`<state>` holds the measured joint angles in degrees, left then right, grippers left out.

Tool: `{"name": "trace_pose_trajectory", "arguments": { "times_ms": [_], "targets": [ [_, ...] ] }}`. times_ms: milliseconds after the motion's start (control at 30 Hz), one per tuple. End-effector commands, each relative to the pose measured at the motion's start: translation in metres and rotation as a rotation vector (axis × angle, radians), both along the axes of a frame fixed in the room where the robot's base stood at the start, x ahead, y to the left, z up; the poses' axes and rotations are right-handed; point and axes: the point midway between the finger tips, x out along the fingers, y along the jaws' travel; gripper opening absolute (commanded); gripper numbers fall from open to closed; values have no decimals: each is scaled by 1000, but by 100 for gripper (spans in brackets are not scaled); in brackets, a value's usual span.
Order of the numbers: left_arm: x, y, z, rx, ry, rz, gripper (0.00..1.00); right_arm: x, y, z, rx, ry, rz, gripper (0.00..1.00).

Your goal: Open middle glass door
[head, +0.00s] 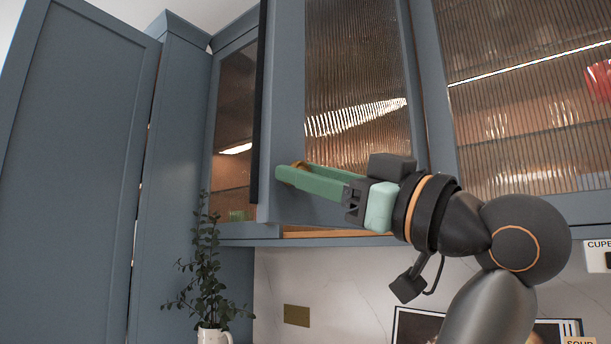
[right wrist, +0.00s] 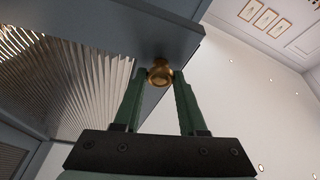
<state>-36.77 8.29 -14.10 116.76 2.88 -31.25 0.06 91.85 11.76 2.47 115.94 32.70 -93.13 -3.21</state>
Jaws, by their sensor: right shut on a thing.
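The middle glass door (head: 355,70) has a blue-grey frame and ribbed glass. It stands ajar, its left edge out from the cabinet and a strip of orange-lit inside showing under it. The ribbed glass also shows at the left of the right wrist view (right wrist: 85,85). A round brass knob (right wrist: 160,74) sits near the door's lower corner. My right gripper (head: 288,173) has green fingers, one on each side of the knob, and is shut on it. In the head view the fingers hide most of the knob. My left gripper is not in view.
A glass-fronted cabinet (head: 233,130) is at the left and another ribbed glass door (head: 520,110) at the right. A tall blue-grey panel (head: 75,170) fills the far left. A plant in a white jug (head: 212,335) stands below. A brass plate (head: 297,315) is on the wall.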

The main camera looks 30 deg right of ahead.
Motion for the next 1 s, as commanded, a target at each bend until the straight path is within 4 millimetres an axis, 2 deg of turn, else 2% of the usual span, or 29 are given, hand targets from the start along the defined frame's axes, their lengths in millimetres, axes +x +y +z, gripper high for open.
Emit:
{"name": "trace_pose_trajectory", "arguments": {
  "times_ms": [167, 200, 433, 767, 867, 1000],
  "targets": [
    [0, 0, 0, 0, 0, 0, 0, 0, 0, 0, 1, -1, 1, 0],
    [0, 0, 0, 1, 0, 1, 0, 0, 0, 0, 1, -1, 1, 44],
    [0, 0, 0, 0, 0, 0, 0, 0, 0, 0, 1, -1, 1, 70],
    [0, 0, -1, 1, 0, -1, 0, -3, -1, -1, 1, -1, -1, 71],
    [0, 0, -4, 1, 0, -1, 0, -12, -6, -5, 2, -4, -3, 71],
    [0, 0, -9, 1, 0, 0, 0, -36, -16, -16, 1, -6, -4, 71]
  ]
}}
